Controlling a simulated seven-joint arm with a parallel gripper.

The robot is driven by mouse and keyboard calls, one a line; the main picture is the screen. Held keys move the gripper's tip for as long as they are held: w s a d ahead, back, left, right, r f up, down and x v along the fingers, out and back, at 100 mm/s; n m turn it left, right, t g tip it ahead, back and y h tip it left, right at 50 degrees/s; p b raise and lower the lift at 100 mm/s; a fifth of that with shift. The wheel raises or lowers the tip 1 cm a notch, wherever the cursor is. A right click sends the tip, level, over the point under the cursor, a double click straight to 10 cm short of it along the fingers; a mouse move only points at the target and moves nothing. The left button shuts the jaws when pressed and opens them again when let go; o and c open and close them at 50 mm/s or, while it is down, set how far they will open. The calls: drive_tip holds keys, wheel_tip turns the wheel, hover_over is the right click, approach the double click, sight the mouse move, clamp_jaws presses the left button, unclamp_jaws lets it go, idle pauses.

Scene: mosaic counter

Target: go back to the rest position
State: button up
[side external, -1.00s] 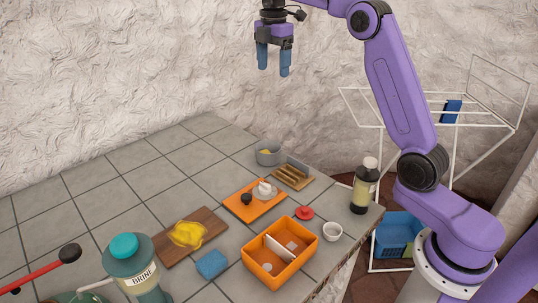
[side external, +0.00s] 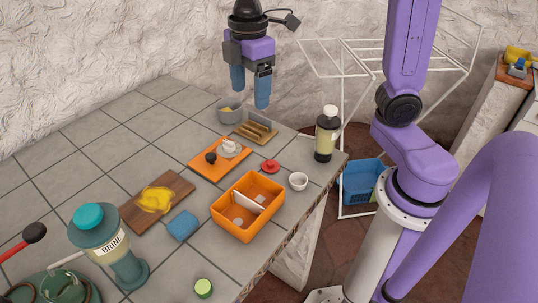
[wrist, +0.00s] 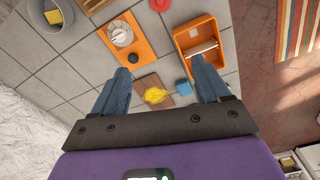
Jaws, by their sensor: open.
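My gripper (side external: 250,96) hangs in the air above the far end of the tiled counter, fingers pointing down. In the side view it appears just above the grey bowl (side external: 230,111) and the wooden rack (side external: 257,129). Its two blue fingers are apart with nothing between them. The wrist view also shows the gripper (wrist: 160,76) open and empty, with the counter well below it. No rest position is marked in the frames.
A white drying rack (side external: 340,72) stands behind. Air around the gripper is clear.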

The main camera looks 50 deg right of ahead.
drive_tip(key=s+d+f+m, duration=0.1)
drive_tip(key=s+f, duration=0.3)
drive_tip(key=s, duration=0.5)
drive_tip(key=s+d+f+m, duration=0.1)
drive_tip(key=s+d+f, duration=0.2)
drive_tip(key=s, duration=0.7)
drive_tip(key=shift+d+f, duration=0.25)
drive_tip(key=shift+f, duration=0.2)
